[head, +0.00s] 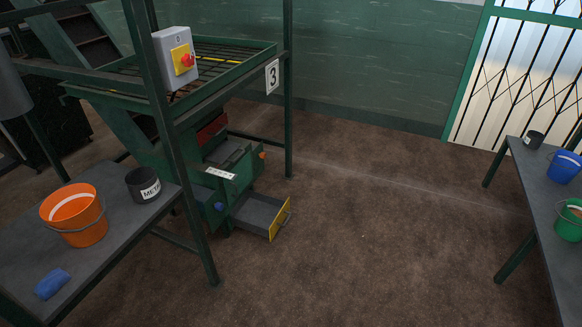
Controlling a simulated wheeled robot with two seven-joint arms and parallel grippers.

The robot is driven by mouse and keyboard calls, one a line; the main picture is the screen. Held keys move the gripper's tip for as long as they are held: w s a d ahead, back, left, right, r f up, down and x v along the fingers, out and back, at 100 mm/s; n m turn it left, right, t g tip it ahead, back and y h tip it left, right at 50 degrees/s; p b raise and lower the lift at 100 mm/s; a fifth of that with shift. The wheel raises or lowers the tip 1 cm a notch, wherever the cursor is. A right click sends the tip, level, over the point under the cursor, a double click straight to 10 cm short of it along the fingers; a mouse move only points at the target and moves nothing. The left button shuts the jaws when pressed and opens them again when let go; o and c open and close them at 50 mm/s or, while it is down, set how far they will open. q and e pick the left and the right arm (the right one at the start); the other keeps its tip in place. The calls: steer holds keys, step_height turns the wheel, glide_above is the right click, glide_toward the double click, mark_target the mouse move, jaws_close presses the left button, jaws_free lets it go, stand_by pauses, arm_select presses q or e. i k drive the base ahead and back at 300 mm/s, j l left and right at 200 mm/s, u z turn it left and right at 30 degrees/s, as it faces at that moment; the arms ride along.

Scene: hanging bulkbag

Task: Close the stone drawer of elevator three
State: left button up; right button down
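Elevator three is the green metal machine on the left, marked by a white sign with the number 3 (272,76). Low on it, a grey drawer (257,212) with a yellow front (280,221) and a handle stands pulled out over the floor, toward the right. I cannot read a word on the drawer that names it as the stone drawer. A white label (221,173) sits on the machine above it, too small to read. Neither of my grippers is in view.
A grey control box (175,58) with a red knob hangs on the green frame post. A left table (110,222) holds an orange bucket (74,214), a dark can (143,185) and a blue cloth (52,283). Buckets stand on a right table (530,190). The brown floor between is clear.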

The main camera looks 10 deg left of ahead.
mark_target(263, 216)
steer(key=i+u, duration=0.1)
steer(key=i, duration=0.4)
steer(key=i+l+u, duration=0.1)
steer(key=i, duration=0.45)
steer(key=i+l+u, duration=0.1)
steer(key=i, duration=0.4)
steer(key=i+l, duration=0.2)
steer(key=i, duration=0.3)
steer(key=i+j+u, duration=0.05)
